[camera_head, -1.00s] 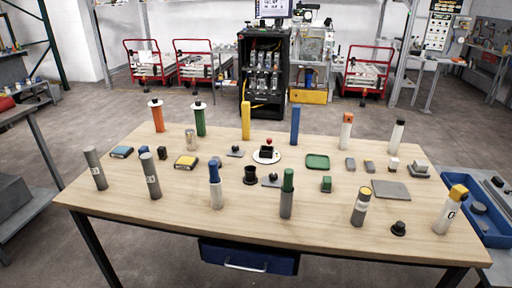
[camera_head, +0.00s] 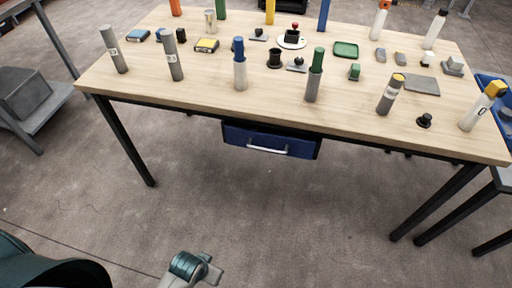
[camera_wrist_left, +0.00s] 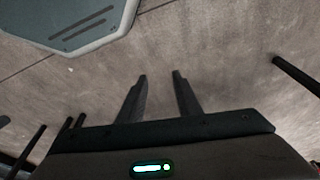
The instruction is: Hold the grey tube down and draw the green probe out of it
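The grey tube (camera_head: 313,88) stands upright near the front edge of the wooden table (camera_head: 210,101). The green probe (camera_head: 318,59) sticks up out of its top. My left gripper shows in the left wrist view (camera_wrist_left: 159,93), with two dark fingers apart and nothing between them, over bare floor. In the head view, a part of my arm (camera_head: 187,267) shows at the bottom, well below and in front of the table. My right gripper is not in view.
A tube with a blue probe (camera_head: 240,72) stands left of the grey tube, and a grey tube with a yellow top (camera_head: 391,93) stands to its right. A black knob (camera_head: 425,121) sits near the front edge. A blue drawer (camera_head: 270,141) hangs under the table.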

